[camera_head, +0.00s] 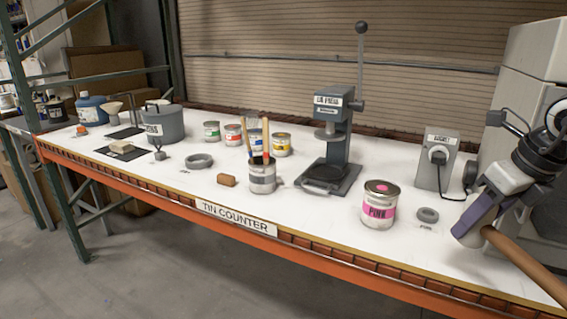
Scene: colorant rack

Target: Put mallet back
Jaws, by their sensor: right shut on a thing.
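My right gripper (472,230) is at the right side of the view, over the right end of the counter. It is shut on the mallet, whose brown wooden handle (525,264) slants down and right out of the picture. The mallet's head is not in view. My left gripper is not in view. A pink-labelled tin (379,206) stands upright on the counter, left of the right gripper. A small grey ring (428,215) lies on the counter between that tin and the gripper.
The white counter (318,222) has an orange front edge labelled "TIN COUNTER" (236,217). A lever press (332,140), a grey box with a dial (436,160), a brush tin (262,178), several paint tins, a grey pot (165,125) and a blue jug (91,110) stand on it.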

